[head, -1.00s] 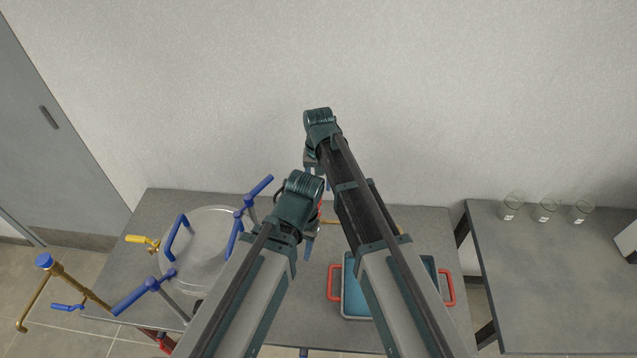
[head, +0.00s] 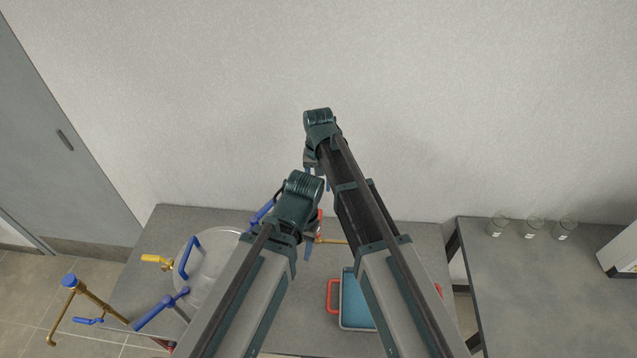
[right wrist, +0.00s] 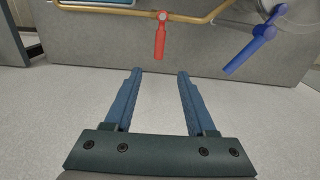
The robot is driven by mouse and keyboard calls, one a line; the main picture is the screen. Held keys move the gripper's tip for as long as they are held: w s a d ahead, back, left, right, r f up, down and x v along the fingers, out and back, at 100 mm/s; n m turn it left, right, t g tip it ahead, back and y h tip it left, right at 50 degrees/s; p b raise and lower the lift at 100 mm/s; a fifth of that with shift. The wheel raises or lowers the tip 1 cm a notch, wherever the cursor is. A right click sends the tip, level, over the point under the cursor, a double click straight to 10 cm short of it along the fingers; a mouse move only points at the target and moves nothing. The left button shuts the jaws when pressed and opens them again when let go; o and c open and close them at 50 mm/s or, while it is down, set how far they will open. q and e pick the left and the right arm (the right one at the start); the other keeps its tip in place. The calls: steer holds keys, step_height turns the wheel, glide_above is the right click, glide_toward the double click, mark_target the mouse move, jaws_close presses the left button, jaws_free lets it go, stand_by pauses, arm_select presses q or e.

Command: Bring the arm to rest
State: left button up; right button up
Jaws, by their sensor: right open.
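My two arms reach up and forward over the grey table in the head view. The right gripper (right wrist: 157,75) shows in the right wrist view with its two blue fingers apart and nothing between them. Beyond its fingertips are a red valve handle (right wrist: 160,35) and a blue handle (right wrist: 250,49), both apart from the fingers. In the head view the arm links hide most of both grippers, so the left gripper's jaws cannot be made out.
A round metal lid (head: 211,262) with blue handles lies on the grey table (head: 145,265). A blue tray (head: 356,303) with red handles sits under my right arm. Brass piping (head: 98,298) stands at left. Several glass beakers (head: 531,228) stand on a side table (head: 540,290).

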steer(key=s+d+f+n+b, duration=0.2)
steer(key=s+f+b, duration=0.5)
steer(key=s, duration=0.4)
steer(key=s+d+f+n+h+b, duration=0.1)
steer(key=s+d+f+n+b, duration=0.1)
steer(key=s+d+f+b, duration=0.2)
steer(key=shift+s+d+f+n+b, duration=0.3)
steer(key=shift+s+f+b, duration=1.35)
steer(key=shift+s, duration=1.8)
